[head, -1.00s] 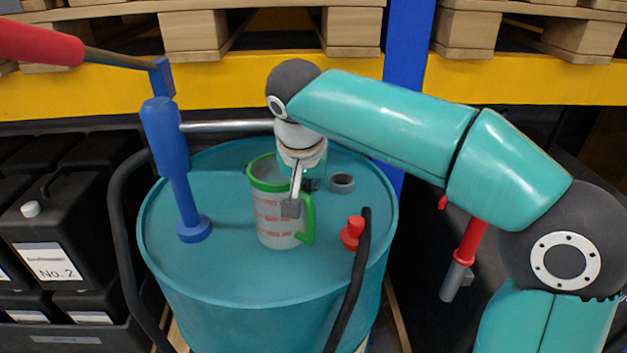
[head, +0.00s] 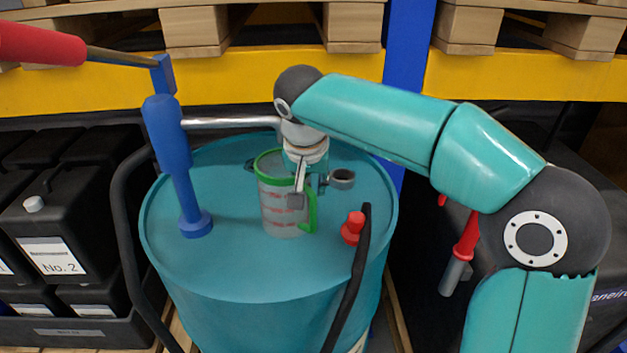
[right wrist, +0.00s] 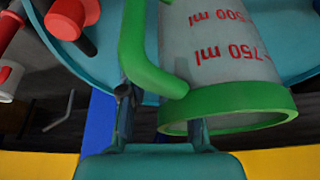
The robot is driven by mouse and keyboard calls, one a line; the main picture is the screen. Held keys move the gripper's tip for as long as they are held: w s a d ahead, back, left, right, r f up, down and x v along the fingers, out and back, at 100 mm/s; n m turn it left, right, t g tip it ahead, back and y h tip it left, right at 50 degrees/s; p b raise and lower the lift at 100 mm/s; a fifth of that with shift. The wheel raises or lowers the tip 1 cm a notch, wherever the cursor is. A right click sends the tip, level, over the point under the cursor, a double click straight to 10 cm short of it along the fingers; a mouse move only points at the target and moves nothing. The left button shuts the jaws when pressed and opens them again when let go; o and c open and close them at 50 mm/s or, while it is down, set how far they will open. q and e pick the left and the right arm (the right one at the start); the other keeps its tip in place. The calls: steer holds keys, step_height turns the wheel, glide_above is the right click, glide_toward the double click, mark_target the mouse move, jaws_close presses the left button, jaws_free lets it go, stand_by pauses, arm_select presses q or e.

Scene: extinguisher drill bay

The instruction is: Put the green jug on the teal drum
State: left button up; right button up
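The green jug (head: 281,212) is clear with a green rim, green handle and red volume marks. It is upright over the top of the teal drum (head: 245,262); whether its base touches the top is hard to tell. My right gripper (head: 309,192) is at the handle side, just below the rim, and looks closed on the jug. In the right wrist view the jug (right wrist: 222,45) appears upside down, with its handle by the fingers (right wrist: 162,130). The contact itself is partly hidden. My left gripper is out of view.
A blue pump (head: 168,135) with a red-gripped lever stands on the drum's left. A red cap (head: 352,229), a grey ring (head: 342,179) and a black hose (head: 352,275) are on the right. Black canisters (head: 50,215) stand left; a yellow rack beam (head: 230,88) runs behind.

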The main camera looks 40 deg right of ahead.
steer(key=shift+r, duration=0.1)
steer(key=p+v, duration=0.1)
steer(key=v, duration=1)
steer(key=shift+a+r, duration=0.1)
steer(key=shift+r, duration=0.1)
steer(key=shift+s+r, duration=0.1)
steer(key=shift+r, duration=0.2)
steer(key=shift+s, duration=0.1)
